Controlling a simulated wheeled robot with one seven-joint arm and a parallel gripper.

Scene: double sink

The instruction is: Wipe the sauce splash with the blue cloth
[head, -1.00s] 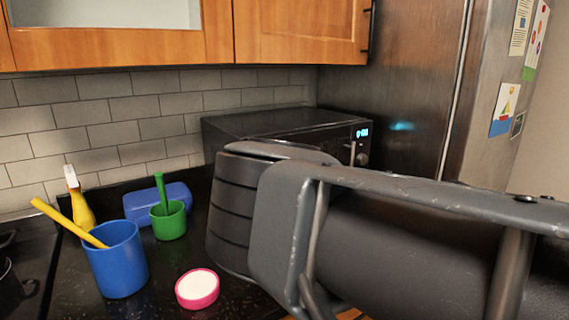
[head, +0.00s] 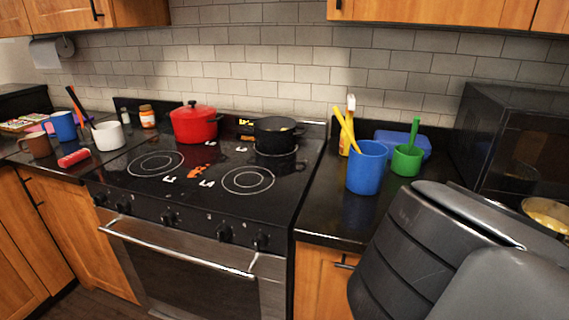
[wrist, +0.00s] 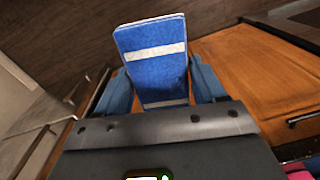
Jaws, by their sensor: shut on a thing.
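An orange-red sauce splash (head: 201,171) lies on the black stovetop (head: 135,189), between the ring markings. The blue cloth (wrist: 152,72), with a pale stripe, shows in the wrist view as a folded upright piece. My gripper (wrist: 161,88) is shut on it, with one blue-grey finger at each side. The cloth is away from the stovetop, with a wooden cabinet front and floor behind it. In the head view my arm fills the lower right, and my gripper and the cloth are not visible there.
A red pot (head: 194,126) and a black pan (head: 276,136) stand at the stove's back. A blue cup (head: 367,170) and a green cup (head: 407,161) with utensils stand on the right counter. The stovetop's front half is mostly clear.

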